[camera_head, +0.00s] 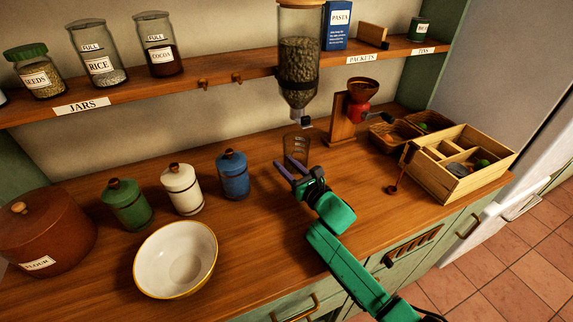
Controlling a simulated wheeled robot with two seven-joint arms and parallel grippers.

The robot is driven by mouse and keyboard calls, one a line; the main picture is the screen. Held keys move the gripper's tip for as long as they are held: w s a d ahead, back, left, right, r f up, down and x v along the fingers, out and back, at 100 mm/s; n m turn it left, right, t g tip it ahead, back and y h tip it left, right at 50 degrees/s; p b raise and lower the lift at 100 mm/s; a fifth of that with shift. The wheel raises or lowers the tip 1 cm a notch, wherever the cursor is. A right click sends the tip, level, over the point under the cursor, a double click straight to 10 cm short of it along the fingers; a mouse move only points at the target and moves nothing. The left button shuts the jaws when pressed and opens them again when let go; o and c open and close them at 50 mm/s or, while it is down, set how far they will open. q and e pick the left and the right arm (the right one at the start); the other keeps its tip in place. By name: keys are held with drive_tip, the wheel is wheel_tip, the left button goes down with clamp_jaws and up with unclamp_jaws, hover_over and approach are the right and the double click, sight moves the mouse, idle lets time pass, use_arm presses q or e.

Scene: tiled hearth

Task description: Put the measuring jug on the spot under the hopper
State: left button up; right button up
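The measuring jug (297,146) is a small clear vessel with dark markings. It appears upright on the wooden counter, below the hopper and slightly towards me. The hopper (299,65) is a tall clear dispenser filled with grains, fixed at the shelf, with a dark outlet (304,121) at its bottom. My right gripper (287,164) reaches in from the lower right at the near side of the jug. Its purple fingers look apart, and contact with the jug cannot be made out. The spot itself cannot be made out. My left gripper is out of view.
A red grinder (359,101) and wooden crate (459,165) stand to the right. Blue (234,176), white (182,189) and green (127,204) canisters stand left, with a white bowl (176,260) in front. The shelf (220,78) crosses above.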

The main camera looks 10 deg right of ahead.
drive_tip(key=shift+s+d+r, duration=0.1)
drive_tip(key=shift+r, duration=0.05)
drive_tip(key=b+v, duration=0.1)
drive_tip(key=v, duration=1)
drive_tip(key=shift+s+d, duration=0.1)
drive_tip(key=shift+s, duration=0.3)
